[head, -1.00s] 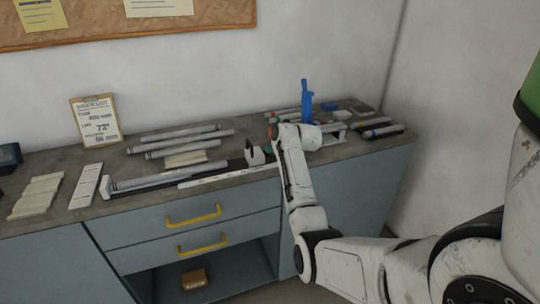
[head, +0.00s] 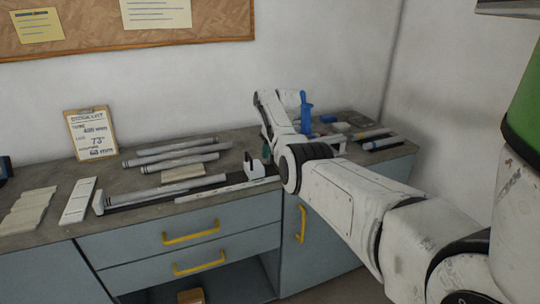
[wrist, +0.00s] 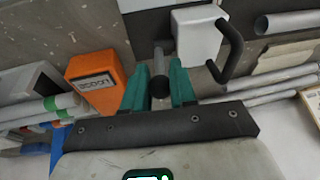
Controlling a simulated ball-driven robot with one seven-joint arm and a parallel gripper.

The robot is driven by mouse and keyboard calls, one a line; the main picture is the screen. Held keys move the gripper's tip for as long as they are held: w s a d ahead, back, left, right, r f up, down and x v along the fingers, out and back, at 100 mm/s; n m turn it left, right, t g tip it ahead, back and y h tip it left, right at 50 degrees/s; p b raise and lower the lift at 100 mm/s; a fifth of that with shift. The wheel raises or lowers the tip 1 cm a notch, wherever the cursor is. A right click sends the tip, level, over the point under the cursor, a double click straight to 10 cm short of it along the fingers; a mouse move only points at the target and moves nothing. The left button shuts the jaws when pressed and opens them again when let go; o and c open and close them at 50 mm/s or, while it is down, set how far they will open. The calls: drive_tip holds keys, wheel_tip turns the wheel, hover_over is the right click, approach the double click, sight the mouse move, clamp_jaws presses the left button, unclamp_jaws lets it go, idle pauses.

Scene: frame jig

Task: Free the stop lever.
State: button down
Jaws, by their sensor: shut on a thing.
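The white stop block (head: 254,169) sits on the rail (head: 228,186) on the bench. It also shows in the wrist view (wrist: 197,36), with a bent black handle (wrist: 233,52) on its right side. My gripper (wrist: 160,80) has its green fingers shut on a short dark grey rod (wrist: 160,72), just left of the block in the wrist view. I cannot tell whether this rod is the stop lever or joined to the block. In the head view my gripper (head: 266,148) is beside the block, mostly hidden by my arm. A grey tube (head: 193,186) lies along the rail.
An orange box (wrist: 96,82) stands close to the fingers in the wrist view. A blue upright tool (head: 306,112) stands behind my arm. Several loose tubes (head: 176,152) lie behind the rail. Pale flat strips (head: 78,200) lie at the left. Yellow drawer handles (head: 190,232) are below.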

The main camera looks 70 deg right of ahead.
drive_tip(key=shift+f+y, duration=0.3)
idle(0.5)
drive_tip(key=c, duration=1.2)
unclamp_jaws()
drive_tip(key=shift+w+d+r, duration=0.1)
drive_tip(key=shift+r, duration=0.05)
drive_tip(key=shift+r, duration=0.3)
drive_tip(key=b+v, duration=0.1)
drive_tip(key=v, duration=0.9)
drive_tip(key=shift+r, duration=0.15)
drive_tip(key=shift+w, duration=0.1)
